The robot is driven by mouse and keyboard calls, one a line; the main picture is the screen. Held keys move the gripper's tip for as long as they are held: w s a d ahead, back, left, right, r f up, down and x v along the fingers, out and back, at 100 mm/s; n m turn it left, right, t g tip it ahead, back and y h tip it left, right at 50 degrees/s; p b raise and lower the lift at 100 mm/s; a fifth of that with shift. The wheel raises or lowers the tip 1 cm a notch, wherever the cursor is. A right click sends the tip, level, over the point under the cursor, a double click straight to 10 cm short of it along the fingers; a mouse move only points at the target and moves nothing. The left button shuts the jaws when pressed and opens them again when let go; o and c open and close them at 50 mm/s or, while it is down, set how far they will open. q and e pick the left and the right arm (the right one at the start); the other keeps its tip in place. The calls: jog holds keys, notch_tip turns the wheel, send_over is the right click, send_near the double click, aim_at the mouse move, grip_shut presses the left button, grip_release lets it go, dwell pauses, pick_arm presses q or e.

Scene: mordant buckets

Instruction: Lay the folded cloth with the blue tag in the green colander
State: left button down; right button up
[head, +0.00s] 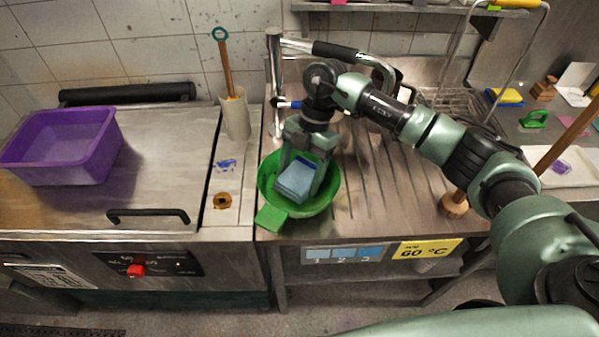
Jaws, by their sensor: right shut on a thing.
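The green colander (329,206) stands on the steel drainboard near its front left corner. My right gripper (304,182) reaches down into the colander and is shut on a folded light-blue cloth (293,183). The cloth is within the colander's rim, slightly tilted; a darker blue strip shows at its upper edge, perhaps the tag. I cannot tell whether the cloth touches the colander's bottom. My left gripper is not in view.
A purple tub (62,170) stands on the steel lid at the left. A white holder (235,117) with a wooden-handled tool stands behind the colander's left. A wire rack (458,100) is at the back right. The ribbed drainboard right of the colander is mostly clear.

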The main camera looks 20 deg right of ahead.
jog(key=o, duration=1.7)
jog(key=shift+w+d+r, duration=0.1)
jog(key=shift+d+r, duration=0.05)
jog(key=shift+r, duration=0.2)
jog(key=b+v, duration=0.2)
jog(key=v, duration=0.4)
jog(key=shift+r, duration=0.1)
jog(key=shift+w+d+r, duration=0.1)
jog(key=shift+d+r, duration=0.05)
jog(key=shift+r, duration=0.25)
